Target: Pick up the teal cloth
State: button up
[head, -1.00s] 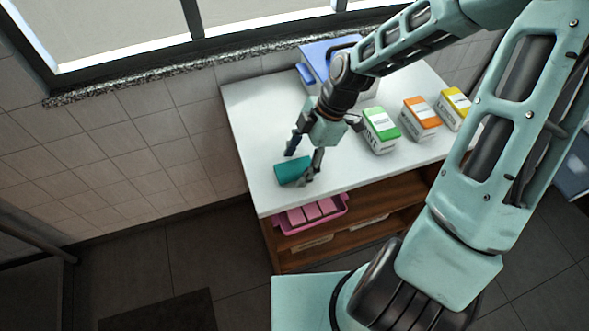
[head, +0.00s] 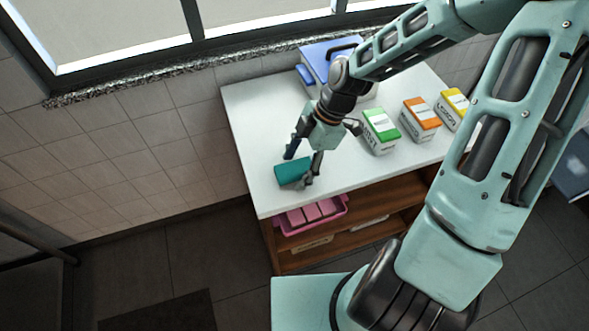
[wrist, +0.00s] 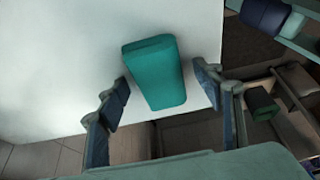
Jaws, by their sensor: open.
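The teal cloth (head: 291,171), a folded block, lies on the white counter top (head: 255,122) close to its front left corner. It also shows in the wrist view (wrist: 154,73), near the counter's edge. My gripper (head: 301,168) is open above the counter, with one finger on each side of the cloth. In the wrist view my gripper's fingertips (wrist: 163,88) flank the lower part of the cloth, with gaps visible on both sides. In the head view the near finger hides a little of the cloth.
Green (head: 380,131), orange (head: 420,119) and yellow (head: 453,108) cartons stand right of my gripper. A blue box (head: 322,62) is at the back. A pink tray (head: 312,217) sits on the shelf below. The counter's left part is clear.

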jog(key=shift+c, duration=0.3)
jog(key=c, duration=1.2)
jog(key=shift+o, duration=0.2)
